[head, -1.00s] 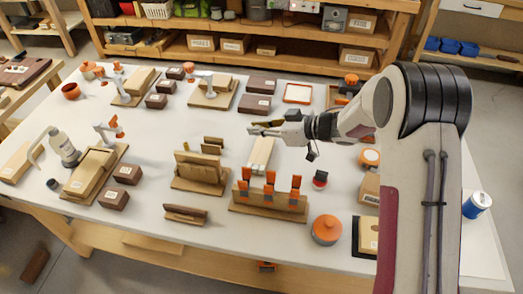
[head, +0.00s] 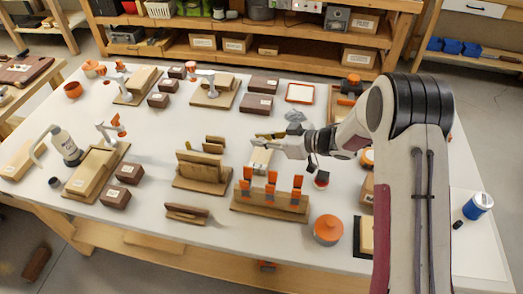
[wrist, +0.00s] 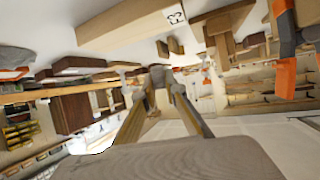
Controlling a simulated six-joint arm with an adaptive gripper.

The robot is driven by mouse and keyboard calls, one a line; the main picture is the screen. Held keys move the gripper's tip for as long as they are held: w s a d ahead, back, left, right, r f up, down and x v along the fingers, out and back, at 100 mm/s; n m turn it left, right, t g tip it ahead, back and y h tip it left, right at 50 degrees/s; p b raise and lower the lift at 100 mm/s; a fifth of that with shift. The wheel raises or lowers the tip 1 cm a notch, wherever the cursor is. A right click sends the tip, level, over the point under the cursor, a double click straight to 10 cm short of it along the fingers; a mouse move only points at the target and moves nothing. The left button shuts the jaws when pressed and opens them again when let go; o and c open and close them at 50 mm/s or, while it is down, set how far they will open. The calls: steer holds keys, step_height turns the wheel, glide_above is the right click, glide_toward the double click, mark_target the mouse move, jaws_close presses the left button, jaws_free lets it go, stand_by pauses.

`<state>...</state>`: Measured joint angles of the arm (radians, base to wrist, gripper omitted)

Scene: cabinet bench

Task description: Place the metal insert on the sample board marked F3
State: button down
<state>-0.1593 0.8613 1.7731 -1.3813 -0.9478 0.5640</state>
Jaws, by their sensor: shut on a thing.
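The pale sample board (head: 260,158) lies on the white bench, behind the rack with orange clips. In the wrist view the board (wrist: 135,22) shows its label F3 at the top. My gripper (head: 262,139) is over the far end of this board in the head view, with its fingers pointing left. In the wrist view my gripper (wrist: 160,88) is shut on a small grey piece, the metal insert (wrist: 157,76), between its fingertips. The head view is too coarse to show the insert clearly or whether it touches the board.
The rack with orange clips (head: 268,205) stands just in front of the board. A wooden holder with upright slats (head: 200,178) is to its left. A grey lump (head: 295,117) lies behind the gripper, and an orange-lidded pot (head: 328,229) is at the front right.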

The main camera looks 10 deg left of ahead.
mark_target(262, 157)
steer(key=shift+f, duration=0.65)
steer(key=shift+f, duration=0.1)
steer(key=shift+f, duration=1.8)
steer(key=shift+f, duration=0.15)
steer(key=c, duration=2.1)
jaws_free()
steer(key=shift+s+d+r, duration=0.1)
steer(key=shift+d+r, duration=0.35)
steer(key=shift+d, duration=0.1)
steer(key=v, duration=1)
steer(key=shift+s+d+r, duration=0.15)
steer(key=shift+s+d, duration=0.1)
steer(key=shift+d, duration=0.05)
